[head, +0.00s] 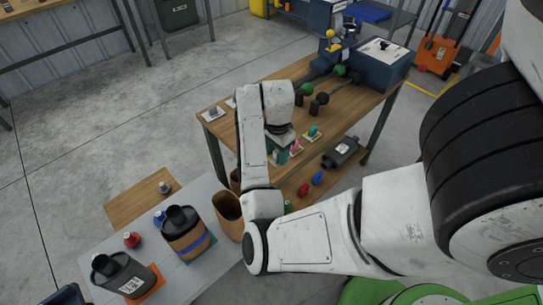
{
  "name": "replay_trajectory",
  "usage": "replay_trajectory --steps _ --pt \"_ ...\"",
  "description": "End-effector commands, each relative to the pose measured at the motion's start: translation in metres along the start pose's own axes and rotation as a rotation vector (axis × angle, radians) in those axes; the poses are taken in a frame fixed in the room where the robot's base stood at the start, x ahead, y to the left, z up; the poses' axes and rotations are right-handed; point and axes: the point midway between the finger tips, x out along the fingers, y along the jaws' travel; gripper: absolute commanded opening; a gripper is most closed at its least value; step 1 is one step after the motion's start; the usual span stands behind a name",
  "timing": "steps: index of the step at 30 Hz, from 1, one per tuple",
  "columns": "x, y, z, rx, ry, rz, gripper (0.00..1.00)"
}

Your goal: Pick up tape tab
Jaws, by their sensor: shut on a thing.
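My gripper (281,153) is at the wooden workbench (345,112), low over its near edge, pointing down. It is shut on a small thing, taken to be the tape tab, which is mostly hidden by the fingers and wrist. A small pink piece (295,146) shows right beside the fingers; I cannot tell whether it touches them. A small teal pad with a coloured piece on it (312,132) lies just to the right, apart from the gripper.
Black-stemmed parts with green knobs (306,89) stand behind the gripper. White cards (213,113) lie at the bench's left end. A dark muffler (341,152) and red and blue pieces (317,178) sit on the lower shelf. A grey table (205,262) holds canisters front left.

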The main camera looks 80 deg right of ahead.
Motion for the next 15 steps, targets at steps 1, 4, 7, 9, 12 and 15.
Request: replay_trajectory --steps 1,4,7,9,12,15 --pt "-0.011 0.009 0.0 0.001 0.004 -0.004 0.22" --pt "-0.039 0.027 0.001 0.0 0.001 -0.004 0.22" --pt "-0.045 0.043 0.002 -0.002 -0.001 -0.001 0.22" --pt "-0.049 0.055 0.001 -0.001 -0.001 -0.003 0.22" --pt "-0.055 0.07 0.001 0.0 -0.001 -0.002 0.22" --pt "-0.06 0.085 0.0 0.001 -0.001 -0.003 0.22"
